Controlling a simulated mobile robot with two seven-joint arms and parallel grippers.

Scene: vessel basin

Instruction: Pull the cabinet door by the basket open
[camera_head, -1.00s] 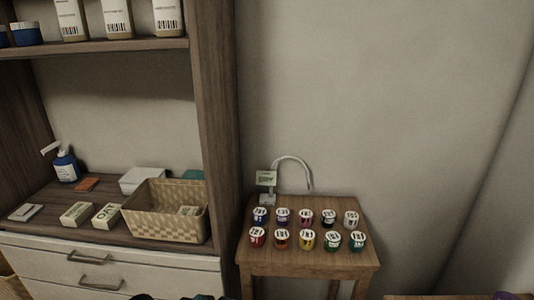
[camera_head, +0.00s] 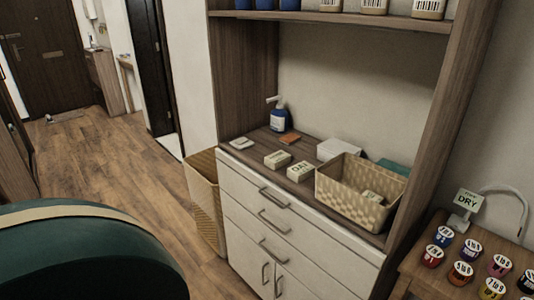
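The cabinet has two white doors low at its front, cut off by the bottom edge of the view. The left cabinet door (camera_head: 244,262) has a vertical handle (camera_head: 265,273), and the right cabinet door (camera_head: 298,288) has its own handle (camera_head: 279,286) beside it. Both doors look shut. A tall woven basket (camera_head: 207,205) stands on the floor against the cabinet's left side, nearest the left door. A smaller woven basket (camera_head: 345,205) sits on the counter above. Neither of my grippers is in view.
A large dark green rounded thing with a beige band (camera_head: 85,255) fills the lower left. Wooden floor (camera_head: 110,170) is clear beyond it. A small table with paint pots (camera_head: 445,237) stands right.

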